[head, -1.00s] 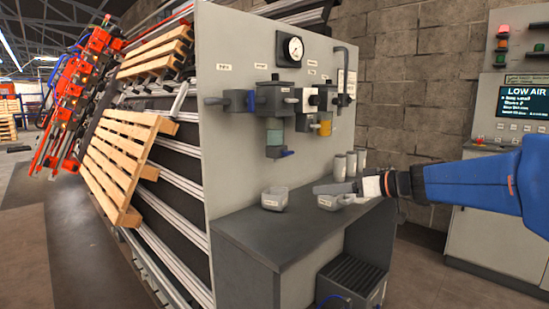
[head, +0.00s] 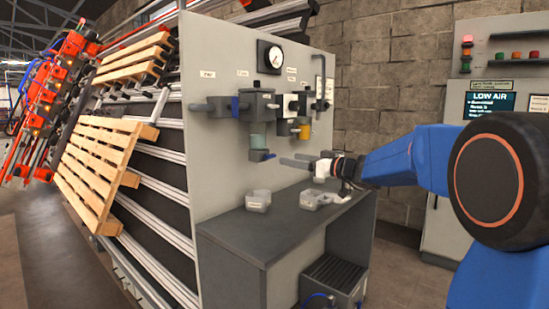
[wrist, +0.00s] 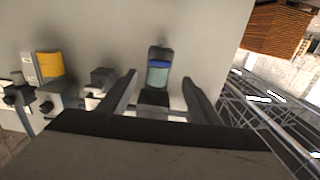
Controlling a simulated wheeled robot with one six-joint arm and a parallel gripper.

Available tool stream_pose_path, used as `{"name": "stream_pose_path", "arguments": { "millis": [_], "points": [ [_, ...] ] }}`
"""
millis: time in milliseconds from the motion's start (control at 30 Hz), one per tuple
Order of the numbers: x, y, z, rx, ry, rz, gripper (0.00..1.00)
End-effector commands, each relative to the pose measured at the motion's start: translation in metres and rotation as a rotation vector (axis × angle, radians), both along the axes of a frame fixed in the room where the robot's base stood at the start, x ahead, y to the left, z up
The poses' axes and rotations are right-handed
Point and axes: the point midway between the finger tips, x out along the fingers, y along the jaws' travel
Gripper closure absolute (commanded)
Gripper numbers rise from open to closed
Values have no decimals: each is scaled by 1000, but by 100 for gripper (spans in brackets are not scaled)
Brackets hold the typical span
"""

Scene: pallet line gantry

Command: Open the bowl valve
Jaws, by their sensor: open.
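The bowl valve (head: 262,155) is a small dark block with a blue lever under the teal filter bowl (head: 257,137) on the grey panel. In the head view the lever points right. My gripper (head: 288,160) is open and empty, just right of the valve and at about its height, fingers pointing left. In the wrist view my gripper (wrist: 160,88) has its fingers spread, with the teal bowl (wrist: 157,76) appearing between them. A blue strip (wrist: 160,63) crosses the bowl's upper end there; I cannot tell whether it is the lever. No contact is visible.
A yellow bowl (head: 304,131) hangs right of the teal one, also in the wrist view (wrist: 50,66). A console reads LOW AIR (head: 490,101).

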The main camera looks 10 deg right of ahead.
Motion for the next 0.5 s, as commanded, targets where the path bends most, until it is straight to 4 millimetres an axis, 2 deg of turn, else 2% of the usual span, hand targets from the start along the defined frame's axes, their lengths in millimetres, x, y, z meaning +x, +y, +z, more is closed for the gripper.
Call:
{"name": "stream_pose_path", "arguments": {
  "millis": [300,500],
  "points": [
    [45,34,-1,0,0,2,42],
    [66,49,-1,-1,1,2,42]
  ]
}}
